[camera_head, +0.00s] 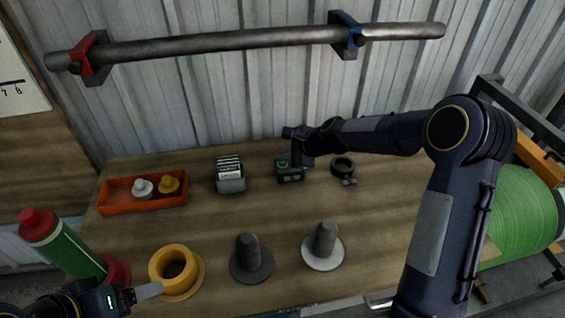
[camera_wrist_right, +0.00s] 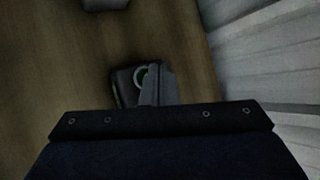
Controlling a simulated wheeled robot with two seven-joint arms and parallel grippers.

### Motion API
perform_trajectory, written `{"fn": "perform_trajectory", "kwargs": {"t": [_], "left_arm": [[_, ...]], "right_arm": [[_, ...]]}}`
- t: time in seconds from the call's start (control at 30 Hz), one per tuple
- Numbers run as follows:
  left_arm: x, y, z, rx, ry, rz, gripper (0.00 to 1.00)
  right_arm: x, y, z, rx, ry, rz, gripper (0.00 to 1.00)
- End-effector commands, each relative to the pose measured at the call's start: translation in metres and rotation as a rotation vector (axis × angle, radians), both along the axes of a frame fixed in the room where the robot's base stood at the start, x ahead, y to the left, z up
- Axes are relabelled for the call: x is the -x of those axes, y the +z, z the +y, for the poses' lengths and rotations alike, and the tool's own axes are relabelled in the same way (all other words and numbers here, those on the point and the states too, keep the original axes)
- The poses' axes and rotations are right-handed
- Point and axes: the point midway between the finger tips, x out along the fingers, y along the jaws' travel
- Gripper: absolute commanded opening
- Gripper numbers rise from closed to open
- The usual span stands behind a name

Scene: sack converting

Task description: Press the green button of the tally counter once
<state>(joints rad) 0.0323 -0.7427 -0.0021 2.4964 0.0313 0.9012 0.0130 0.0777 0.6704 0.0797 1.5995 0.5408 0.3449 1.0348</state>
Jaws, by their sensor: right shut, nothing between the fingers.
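The tally counter (camera_head: 290,173) is a small dark box with a green display, standing at the back middle of the wooden table. I cannot tell whether the tips touch the button. My left gripper (camera_head: 146,292) is at the lower left, near the yellow flanged ring, and its jaw state is unclear.
An orange tray (camera_head: 142,206) with a white and a yellow piece and a grey card holder (camera_head: 230,178) stand left of the counter. A black ring (camera_head: 343,166) is close on its right. The yellow flanged ring (camera_head: 184,293) and two flanged posts (camera_head: 251,264) (camera_head: 323,250) stand in front.

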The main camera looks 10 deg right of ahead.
Motion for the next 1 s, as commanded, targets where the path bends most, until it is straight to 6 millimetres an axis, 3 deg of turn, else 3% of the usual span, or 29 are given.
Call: {"fn": "perform_trajectory", "kwargs": {"t": [1.0], "left_arm": [[0.000,-0.009,0.000,0.000,0.000,0.000,0.79]], "right_arm": [[0.000,-0.011,0.000,0.000,0.000,0.000,0.00]]}}
